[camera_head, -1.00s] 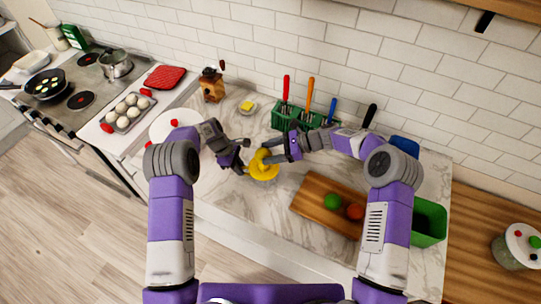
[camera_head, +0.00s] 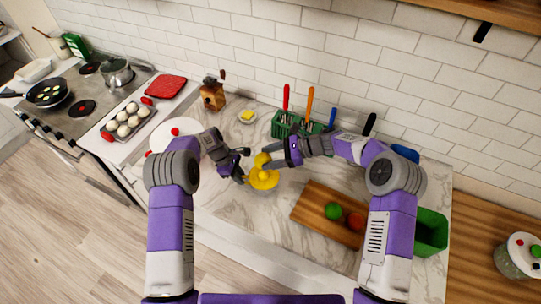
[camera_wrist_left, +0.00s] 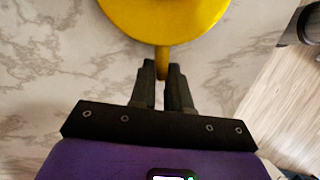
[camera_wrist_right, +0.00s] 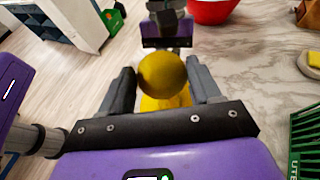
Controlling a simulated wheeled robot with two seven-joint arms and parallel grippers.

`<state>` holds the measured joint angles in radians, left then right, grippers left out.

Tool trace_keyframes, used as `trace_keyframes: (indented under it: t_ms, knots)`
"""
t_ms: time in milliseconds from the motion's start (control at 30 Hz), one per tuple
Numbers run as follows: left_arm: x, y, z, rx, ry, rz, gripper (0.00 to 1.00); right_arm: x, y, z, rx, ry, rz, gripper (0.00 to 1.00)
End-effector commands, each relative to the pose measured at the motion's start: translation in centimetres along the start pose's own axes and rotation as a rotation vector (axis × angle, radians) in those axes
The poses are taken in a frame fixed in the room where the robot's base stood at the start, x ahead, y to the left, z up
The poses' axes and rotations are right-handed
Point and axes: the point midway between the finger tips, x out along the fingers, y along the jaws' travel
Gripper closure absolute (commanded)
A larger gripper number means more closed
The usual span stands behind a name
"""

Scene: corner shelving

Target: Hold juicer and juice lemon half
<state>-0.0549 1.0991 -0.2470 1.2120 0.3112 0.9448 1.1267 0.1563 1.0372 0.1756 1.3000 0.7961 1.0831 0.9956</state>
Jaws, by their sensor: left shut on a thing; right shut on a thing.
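The yellow juicer (camera_head: 265,181) is at the middle of the marble counter in the head view. My left gripper (camera_head: 241,176) is shut on its handle; the left wrist view shows the handle (camera_wrist_left: 162,62) between the fingers (camera_wrist_left: 164,78) and part of the round yellow body (camera_wrist_left: 170,18). My right gripper (camera_head: 267,162) is shut on the yellow lemon half (camera_head: 262,160), above the juicer. In the right wrist view the lemon half (camera_wrist_right: 162,75) sits between the fingers (camera_wrist_right: 162,88), with the juicer (camera_wrist_right: 165,102) partly hidden behind it. I cannot tell whether they touch.
A wooden cutting board (camera_head: 312,205) with a green and a red-orange round item lies to the right. A green utensil holder (camera_head: 287,126) stands behind my right arm. A plate (camera_head: 165,139) is at the left. A green bin (camera_head: 430,232) is at the right.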

Motion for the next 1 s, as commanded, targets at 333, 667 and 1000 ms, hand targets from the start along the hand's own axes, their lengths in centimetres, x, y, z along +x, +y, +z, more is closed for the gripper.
trace_keyframes:
  t_ms: [333,667,1000]
  knots:
    - [0.1,-0.1,0.0,0.000,0.000,-0.001,1.00,0.8,0.0,-2.2,0.002,0.000,0.000,0.66]
    - [0.1,-0.1,0.0,0.000,0.000,-0.002,1.00,1.8,0.0,-4.5,0.001,0.000,-0.001,0.66]
    - [0.1,-0.1,0.0,0.000,0.000,-0.002,1.00,2.2,0.0,-5.6,0.001,0.000,-0.001,0.66]
